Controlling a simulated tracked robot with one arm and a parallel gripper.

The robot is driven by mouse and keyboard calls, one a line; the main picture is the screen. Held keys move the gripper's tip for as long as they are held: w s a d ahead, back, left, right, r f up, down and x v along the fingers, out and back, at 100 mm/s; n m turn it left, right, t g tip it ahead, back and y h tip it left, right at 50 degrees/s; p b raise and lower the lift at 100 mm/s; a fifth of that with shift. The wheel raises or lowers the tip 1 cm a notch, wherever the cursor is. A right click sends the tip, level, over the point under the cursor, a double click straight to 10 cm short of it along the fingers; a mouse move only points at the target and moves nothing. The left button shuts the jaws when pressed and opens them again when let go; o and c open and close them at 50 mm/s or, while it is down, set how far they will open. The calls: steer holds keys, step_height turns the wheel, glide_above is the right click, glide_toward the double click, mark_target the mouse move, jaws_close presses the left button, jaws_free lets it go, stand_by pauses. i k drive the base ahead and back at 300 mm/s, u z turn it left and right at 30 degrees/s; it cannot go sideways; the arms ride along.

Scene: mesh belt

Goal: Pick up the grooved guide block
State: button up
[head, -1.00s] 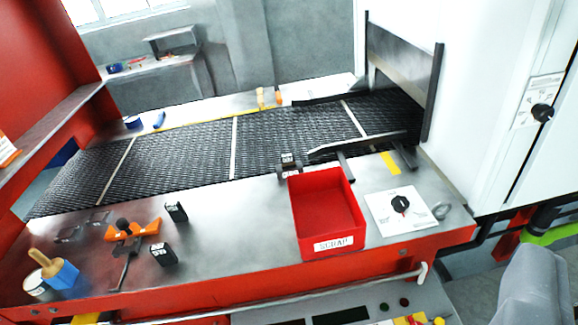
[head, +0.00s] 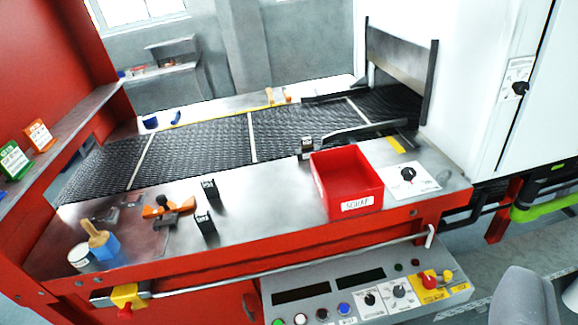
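Two small dark blocks stand on the steel worktop left of centre: one further back (head: 209,189) and one nearer the front (head: 205,223). Both have pale marks on them. A third small dark block (head: 307,146) with a pale face is at the belt's near edge, behind the red scrap bin. They are too small for me to tell which one is grooved. My gripper is not in view, and I see nothing held.
The red scrap bin (head: 372,201) stands on the worktop (head: 262,222), right of centre. An orange clamp-like tool (head: 168,207), a brush in a blue holder (head: 104,245) and a white tin (head: 81,258) are at the left. The mesh belt (head: 210,142) runs behind. A control panel (head: 350,295) juts out in front.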

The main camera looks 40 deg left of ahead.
mark_target(306, 143)
steer(key=z, duration=0.1)
steer(key=k, duration=0.5)
steer(key=u, duration=0.9)
steer(key=i, duration=2.05)
steer(key=z, duration=0.45)
